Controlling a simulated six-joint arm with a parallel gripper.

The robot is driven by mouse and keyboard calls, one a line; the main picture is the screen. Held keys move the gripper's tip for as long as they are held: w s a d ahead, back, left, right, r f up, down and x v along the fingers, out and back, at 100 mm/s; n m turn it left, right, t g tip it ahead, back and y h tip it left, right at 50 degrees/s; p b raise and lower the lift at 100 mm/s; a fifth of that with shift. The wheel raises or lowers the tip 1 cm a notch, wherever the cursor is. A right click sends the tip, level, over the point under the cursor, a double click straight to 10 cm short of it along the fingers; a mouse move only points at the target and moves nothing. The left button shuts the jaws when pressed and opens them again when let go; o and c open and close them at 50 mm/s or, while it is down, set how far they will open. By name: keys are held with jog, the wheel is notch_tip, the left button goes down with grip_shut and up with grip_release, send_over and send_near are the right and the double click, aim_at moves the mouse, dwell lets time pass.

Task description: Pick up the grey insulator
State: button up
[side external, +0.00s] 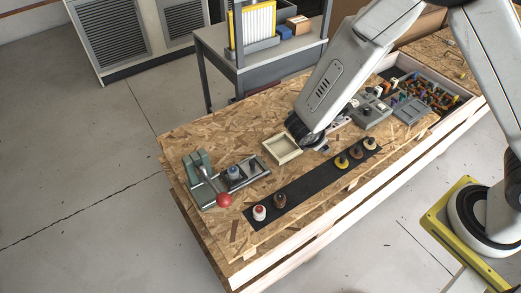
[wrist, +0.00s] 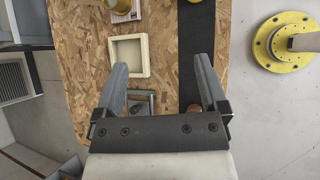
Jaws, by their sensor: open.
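I cannot surely single out a grey insulator. A small blue-grey piece (side external: 234,173) sits in the grey metal frame (side external: 262,165) beside the lever clamp. On the black strip (side external: 311,182) stand a white-and-red insulator (side external: 259,212), a dark brown one (side external: 280,201), a yellow one (side external: 341,162) and two brownish ones (side external: 355,152). My gripper is above the bench near the cream tray (side external: 282,148); its fingers are hard to make out there. In the wrist view my gripper (wrist: 162,65) is open and empty, with the cream tray (wrist: 145,56) beyond it.
A lever clamp with a red ball knob (side external: 223,200) stands at the bench's left end. A grey box (side external: 370,114) and a bin of colourful small parts (side external: 428,92) are at the right end. A grey cart (side external: 218,45) stands behind.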

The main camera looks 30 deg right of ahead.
jog(key=w+a+f+n+t, duration=0.5)
jog(key=a+f+n+t, duration=0.1)
jog(key=a+n, duration=0.3)
jog(key=n+t+y, duration=0.4)
jog(key=n, duration=0.3)
send_near(235, 175)
jog(key=w+d, duration=0.2)
jog(key=w, duration=0.1)
jog(key=shift+d, duration=0.2)
jog(key=shift+s+a+f+n+y, duration=0.1)
jog(key=shift+a+f+n+y, duration=0.25)
jog(key=shift+a+y, duration=0.25)
jog(key=shift+x, duration=1.3)
jog(key=shift+x, duration=2.65)
jog(key=shift+s+d+f, duration=0.1)
